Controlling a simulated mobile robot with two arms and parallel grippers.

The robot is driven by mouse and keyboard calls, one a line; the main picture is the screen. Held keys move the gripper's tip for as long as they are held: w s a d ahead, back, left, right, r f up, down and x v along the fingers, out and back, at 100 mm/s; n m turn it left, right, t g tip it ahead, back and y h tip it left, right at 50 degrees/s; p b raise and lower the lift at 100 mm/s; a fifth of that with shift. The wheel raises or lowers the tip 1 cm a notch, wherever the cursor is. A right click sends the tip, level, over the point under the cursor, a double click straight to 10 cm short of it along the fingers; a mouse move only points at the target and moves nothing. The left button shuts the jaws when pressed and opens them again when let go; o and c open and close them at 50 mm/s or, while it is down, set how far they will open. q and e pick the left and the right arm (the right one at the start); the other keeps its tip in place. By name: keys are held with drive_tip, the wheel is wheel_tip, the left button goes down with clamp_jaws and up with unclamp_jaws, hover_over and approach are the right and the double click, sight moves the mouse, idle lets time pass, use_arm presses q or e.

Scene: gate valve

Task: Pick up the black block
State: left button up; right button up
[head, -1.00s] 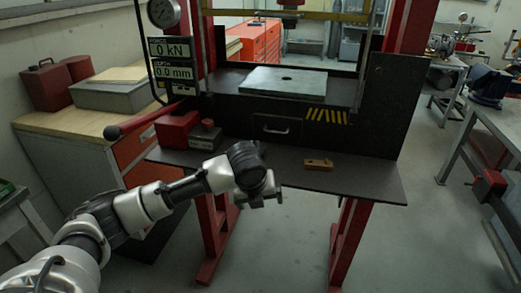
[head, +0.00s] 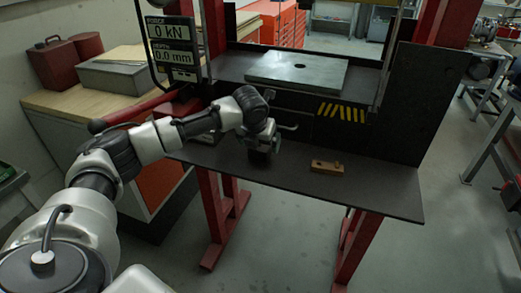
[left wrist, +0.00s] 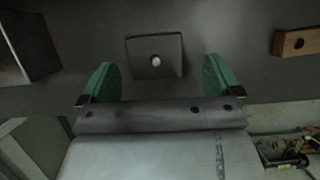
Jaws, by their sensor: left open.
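The black block (left wrist: 155,56) lies on the dark bench shelf in the left wrist view. It is square, with a pale round spot at its middle. My left gripper (head: 262,148) is low over the shelf in the head view and hides the block there. In the left wrist view its green fingertips (left wrist: 160,78) are apart, one to each side of the block, with nothing held. The block shows between and slightly beyond the fingertips. I cannot tell the height gap. My right gripper is not in view.
A wooden block (head: 327,167) lies on the dark shelf (head: 375,190) to the right. It also shows in the left wrist view (left wrist: 296,42). A dark box (left wrist: 27,45) stands at the left of the wrist view. The press plate (head: 297,70) is behind.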

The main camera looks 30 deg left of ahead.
sight(259, 147)
use_arm(q)
drive_tip(key=x, duration=0.3)
drive_tip(key=shift+a+f+p, duration=0.2)
drive_tip(key=shift+f+p, duration=0.05)
drive_tip(key=shift+p, duration=0.1)
drive_tip(key=shift+w+f, duration=0.1)
drive_tip(key=shift+f, duration=0.1)
drive_tip(key=c, duration=1.5)
drive_tip(key=shift+w+a+r, duration=0.1)
drive_tip(key=shift+w, duration=0.05)
drive_tip(key=shift+c, duration=0.4)
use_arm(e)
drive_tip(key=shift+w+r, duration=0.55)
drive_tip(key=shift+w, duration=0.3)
